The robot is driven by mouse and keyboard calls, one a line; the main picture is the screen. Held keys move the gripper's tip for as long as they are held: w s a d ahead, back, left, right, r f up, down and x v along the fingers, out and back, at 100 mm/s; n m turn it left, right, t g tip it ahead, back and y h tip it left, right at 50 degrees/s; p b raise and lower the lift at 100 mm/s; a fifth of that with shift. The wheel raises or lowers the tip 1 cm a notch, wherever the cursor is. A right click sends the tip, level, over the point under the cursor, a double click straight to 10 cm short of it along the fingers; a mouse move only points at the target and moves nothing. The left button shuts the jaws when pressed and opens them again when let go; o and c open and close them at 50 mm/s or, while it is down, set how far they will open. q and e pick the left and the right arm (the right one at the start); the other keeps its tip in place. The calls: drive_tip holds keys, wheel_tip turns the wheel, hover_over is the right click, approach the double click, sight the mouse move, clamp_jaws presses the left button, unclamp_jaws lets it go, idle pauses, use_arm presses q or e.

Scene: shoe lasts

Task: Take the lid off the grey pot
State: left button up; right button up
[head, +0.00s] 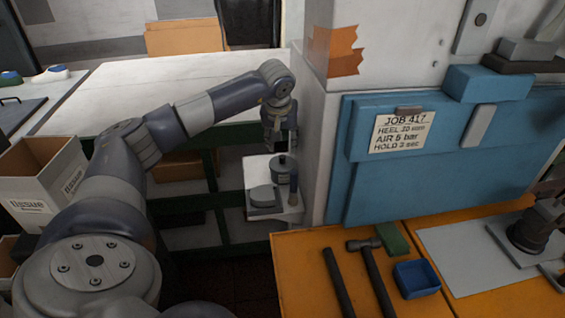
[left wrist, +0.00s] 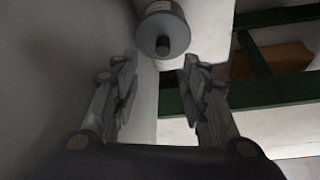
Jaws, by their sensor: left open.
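The grey pot (head: 283,173) stands on a small white stand to the left of the blue machine in the head view. Its lid with a dark knob is on it; the lid (left wrist: 158,22) and knob (left wrist: 163,45) show at the top of the left wrist view. My left gripper (head: 281,147) points down just above the pot. In the left wrist view the left gripper (left wrist: 160,66) is open, its fingers apart and empty, with the knob beyond the tips, roughly between them. No contact shows. My right gripper is not in view.
A flat grey round thing (head: 263,196) lies beside the pot on the white stand (head: 290,211). The blue machine (head: 430,165) rises close on the right. The orange bench (head: 305,265) holds a hammer (head: 372,270) and a blue tray (head: 416,279). A cardboard box (head: 35,205) stands left.

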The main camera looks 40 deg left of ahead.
sight(282, 156)
use_arm(q)
drive_tip(key=shift+x, duration=0.85)
drive_tip(key=shift+a+f+p, duration=0.1)
drive_tip(key=shift+f+p, duration=0.2)
drive_tip(key=x, duration=0.1)
drive_tip(key=p+x, duration=0.1)
drive_tip(key=x, duration=0.1)
drive_tip(key=shift+s+f, duration=0.15)
drive_tip(key=shift+f, duration=0.15)
drive_tip(key=shift+w+a+f, duration=0.15)
drive_tip(key=shift+w+f, duration=0.1)
drive_tip(key=shift+f, duration=0.25)
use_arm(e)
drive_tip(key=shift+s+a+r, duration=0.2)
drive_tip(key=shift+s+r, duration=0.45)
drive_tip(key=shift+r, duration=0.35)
use_arm(q)
drive_tip(key=c, duration=0.9)
